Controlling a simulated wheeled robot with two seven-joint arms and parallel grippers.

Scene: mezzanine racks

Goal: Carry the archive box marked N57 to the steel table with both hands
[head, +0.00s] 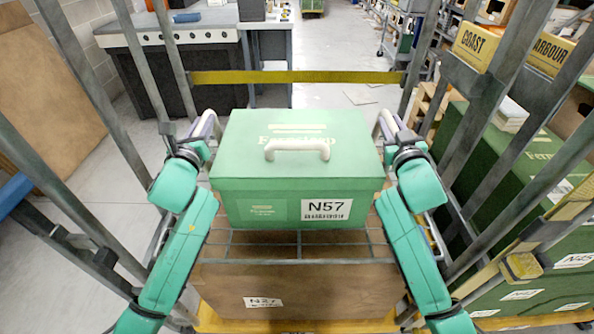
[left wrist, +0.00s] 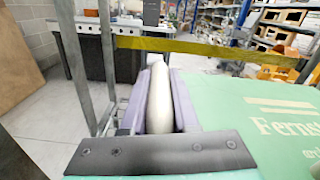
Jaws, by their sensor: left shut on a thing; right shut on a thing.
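The green archive box marked N57 (head: 297,150) is level between my two arms, its label facing me and a white handle on its lid. It is over a wire shelf (head: 250,243); I cannot tell if it touches the shelf. My left gripper (head: 207,124) is shut on the box's left side, and the left wrist view shows its purple fingers (left wrist: 160,100) closed around a white side handle (left wrist: 159,95). My right gripper (head: 384,124) is shut on the box's right side, its grip partly hidden. A grey-topped table (head: 185,30), seemingly the steel table, stands at the back left.
Grey cage uprights (head: 145,70) stand close on both sides. A yellow bar or strap (head: 297,77) crosses behind the box. A brown box marked N27 (head: 300,285) is below the shelf. Green boxes (head: 525,160) crowd the right. Clear floor (head: 340,45) lies beyond.

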